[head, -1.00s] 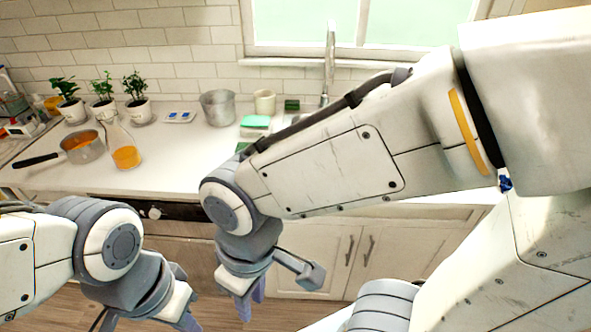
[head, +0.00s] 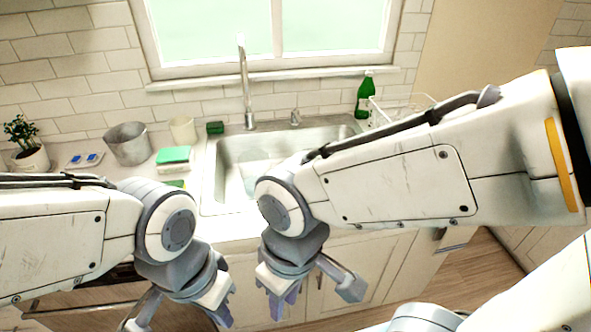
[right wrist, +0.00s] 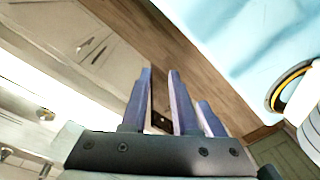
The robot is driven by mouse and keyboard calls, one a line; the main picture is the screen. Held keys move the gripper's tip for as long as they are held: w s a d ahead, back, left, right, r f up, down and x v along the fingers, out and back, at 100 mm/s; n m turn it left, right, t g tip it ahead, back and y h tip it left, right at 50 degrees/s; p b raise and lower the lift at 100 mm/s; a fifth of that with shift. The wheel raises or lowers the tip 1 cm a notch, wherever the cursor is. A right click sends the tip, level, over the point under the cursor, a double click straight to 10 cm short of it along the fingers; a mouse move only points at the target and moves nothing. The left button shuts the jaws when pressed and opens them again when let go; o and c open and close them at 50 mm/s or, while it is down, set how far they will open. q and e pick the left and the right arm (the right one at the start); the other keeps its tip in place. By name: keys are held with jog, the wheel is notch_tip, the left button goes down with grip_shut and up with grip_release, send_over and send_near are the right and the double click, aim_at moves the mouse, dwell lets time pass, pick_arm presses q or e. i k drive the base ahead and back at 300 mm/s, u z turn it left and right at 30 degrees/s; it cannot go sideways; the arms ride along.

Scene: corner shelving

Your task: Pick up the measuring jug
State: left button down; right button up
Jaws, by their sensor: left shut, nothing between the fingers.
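I cannot single out a measuring jug for certain. A grey metal container (head: 127,145) and a cream cup (head: 183,131) stand on the counter left of the sink in the head view. My left gripper (head: 223,314) is shut and empty, low in front of the cabinets. My right gripper (head: 283,303) hangs to its right, also below the counter and away from its objects. In the right wrist view its purple fingers (right wrist: 160,80) show close together with nothing seen held; whether they are shut is unclear.
The sink (head: 270,155) with its tap (head: 246,85) is behind my right arm. A green bottle (head: 364,95) and a wire rack (head: 402,108) stand right of it. Sponges (head: 174,156), a small blue-screened device (head: 84,159) and a potted plant (head: 28,150) lie left.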

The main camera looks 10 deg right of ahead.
aim_at(252, 164)
jog(key=z, duration=0.15)
jog(key=i, duration=1)
jog(key=u, duration=0.05)
